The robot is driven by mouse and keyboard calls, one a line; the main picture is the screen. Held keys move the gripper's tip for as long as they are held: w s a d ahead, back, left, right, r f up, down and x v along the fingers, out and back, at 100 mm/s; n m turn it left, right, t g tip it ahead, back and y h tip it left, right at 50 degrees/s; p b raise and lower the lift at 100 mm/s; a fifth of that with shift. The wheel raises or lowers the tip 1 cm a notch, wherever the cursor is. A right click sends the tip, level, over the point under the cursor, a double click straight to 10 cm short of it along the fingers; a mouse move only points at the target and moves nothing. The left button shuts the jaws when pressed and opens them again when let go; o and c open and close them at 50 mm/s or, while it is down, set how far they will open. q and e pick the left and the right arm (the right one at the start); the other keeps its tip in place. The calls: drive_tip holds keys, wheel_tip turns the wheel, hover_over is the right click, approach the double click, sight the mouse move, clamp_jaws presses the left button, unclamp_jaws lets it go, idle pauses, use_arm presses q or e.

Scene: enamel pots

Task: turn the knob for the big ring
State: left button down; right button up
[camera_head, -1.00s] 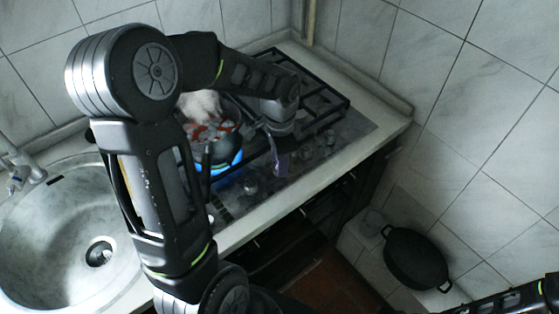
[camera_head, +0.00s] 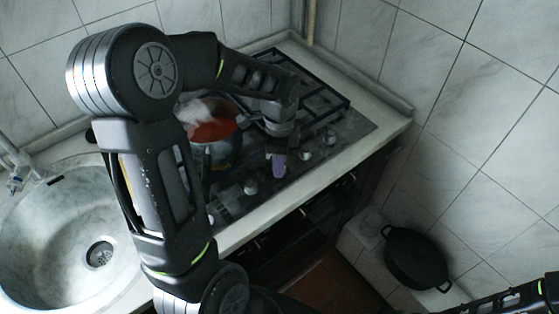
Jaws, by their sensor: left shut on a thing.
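The hob (camera_head: 356,130) has a row of pale knobs along its front edge. One knob (camera_head: 251,187) is left of my left gripper (camera_head: 278,166), and two more (camera_head: 306,154) are to its right. The left gripper points down at the row and is shut on a knob, which its fingers mostly hide. A pot (camera_head: 222,149) with red contents stands on the left part of the hob, partly behind my left arm. No flame shows under it. My right gripper is out of view; only part of that arm shows at bottom right.
A black grate (camera_head: 325,99) covers the right of the hob, with no pot seen on it. A round sink (camera_head: 50,245) is at left. A dark pan (camera_head: 414,258) sits low at right by the tiled wall. The counter's front edge (camera_head: 300,199) is clear.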

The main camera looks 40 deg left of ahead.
use_arm(q)
drive_tip(key=c, duration=1)
unclamp_jaws()
drive_tip(key=shift+c, duration=0.2)
wheel_tip(320, 180, up, 8)
drive_tip(key=shift+f+b, duration=0.1)
drive_tip(key=shift+b, duration=0.3)
drive_tip(key=shift+d, duration=0.1)
